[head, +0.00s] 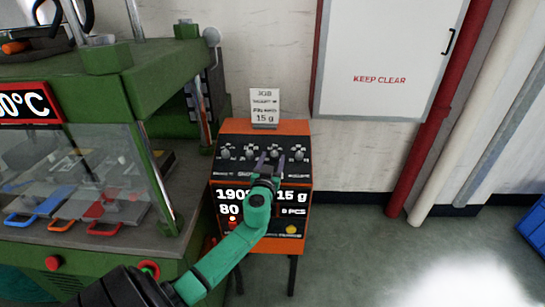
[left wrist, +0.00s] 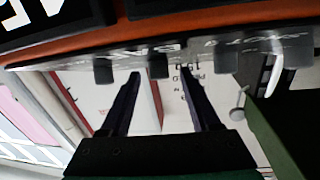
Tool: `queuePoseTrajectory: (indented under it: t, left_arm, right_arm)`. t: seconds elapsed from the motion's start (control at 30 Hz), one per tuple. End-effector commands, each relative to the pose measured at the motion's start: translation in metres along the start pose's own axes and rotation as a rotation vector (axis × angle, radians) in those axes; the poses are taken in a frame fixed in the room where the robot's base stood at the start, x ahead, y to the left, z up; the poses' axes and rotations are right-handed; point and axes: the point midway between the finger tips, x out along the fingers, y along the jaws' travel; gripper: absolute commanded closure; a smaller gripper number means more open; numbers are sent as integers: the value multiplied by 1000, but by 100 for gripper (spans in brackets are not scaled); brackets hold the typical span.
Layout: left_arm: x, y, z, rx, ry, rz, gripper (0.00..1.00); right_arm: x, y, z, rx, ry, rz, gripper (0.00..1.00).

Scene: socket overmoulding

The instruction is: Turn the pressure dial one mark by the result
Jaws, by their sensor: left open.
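The orange control box (head: 304,215) stands against the wall with a row of several dials on its dark sloping top panel. I cannot read the dial labels, so I cannot tell which is the pressure dial. My left gripper (head: 271,160) is open over the panel, at the third dial (head: 275,152) from the left. In the left wrist view, the two dark fingers (left wrist: 158,78) point at the panel, with a dark knob (left wrist: 158,66) between their tips. Contact cannot be told. The display (head: 293,197) shows 190, 15 g and 80.
A job card (head: 265,106) reading 15 g stands behind the dials. A green press (head: 95,85) with a clear guard is at the left. A white cabinet marked KEEP CLEAR (head: 385,60) and a red pipe (head: 420,150) are at the right.

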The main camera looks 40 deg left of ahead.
Motion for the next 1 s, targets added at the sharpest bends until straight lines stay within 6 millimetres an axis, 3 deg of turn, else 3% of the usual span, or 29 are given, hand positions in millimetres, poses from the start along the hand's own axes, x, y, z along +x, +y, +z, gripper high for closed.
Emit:
queuePoseTrajectory:
  t: [0.3, 0.47, 1.0]
  left_arm:
    - [7, 0, 0, 1, -1, 0, 37]
    - [7, 0, 0, 1, -1, 0, 98]
    - [6, -3, 1, 49, 2, 98, 100]
  right_arm:
    - [-1, 7, -7, -3, 11, 9, 50]
    - [-1, 8, -7, -4, 12, 11, 50]
    - [4, 10, -7, -4, 12, 14, 50]
